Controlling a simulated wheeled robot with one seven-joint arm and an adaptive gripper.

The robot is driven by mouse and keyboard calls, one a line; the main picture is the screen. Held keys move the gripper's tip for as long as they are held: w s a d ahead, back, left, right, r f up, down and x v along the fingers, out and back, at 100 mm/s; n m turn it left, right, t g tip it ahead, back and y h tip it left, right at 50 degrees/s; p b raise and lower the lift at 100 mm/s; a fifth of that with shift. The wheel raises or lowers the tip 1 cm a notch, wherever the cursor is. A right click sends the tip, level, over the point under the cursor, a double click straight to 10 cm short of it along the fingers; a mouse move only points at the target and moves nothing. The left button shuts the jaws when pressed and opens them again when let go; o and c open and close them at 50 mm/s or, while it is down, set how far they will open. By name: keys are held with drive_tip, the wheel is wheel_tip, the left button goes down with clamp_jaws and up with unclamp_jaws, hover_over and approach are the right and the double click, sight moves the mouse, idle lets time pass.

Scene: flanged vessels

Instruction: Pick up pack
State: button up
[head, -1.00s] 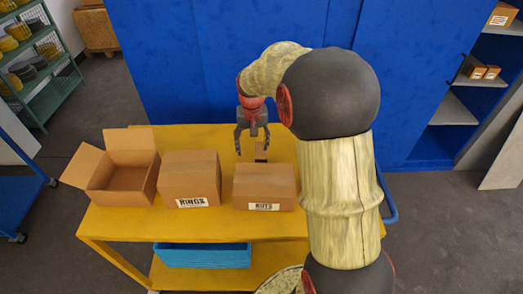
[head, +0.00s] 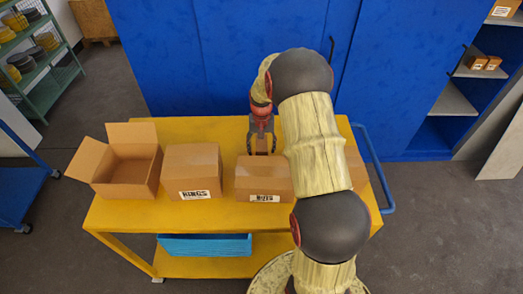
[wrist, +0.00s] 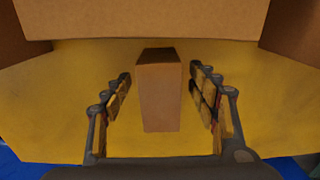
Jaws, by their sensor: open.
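The pack is a small brown carton (wrist: 160,95).
A closed box (head: 264,177) stands just in front of the pack. Another closed box (head: 191,168) and an open empty box (head: 130,168) stand to its left. A blue crate (head: 205,244) is on the lower shelf. Blue panels (head: 230,60) rise behind the cart.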

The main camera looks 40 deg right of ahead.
drive_tip(key=shift+f, duration=0.45)
drive_tip(key=shift+c, duration=0.8)
drive_tip(key=c, duration=1.3)
drive_tip(key=shift+r, duration=0.15)
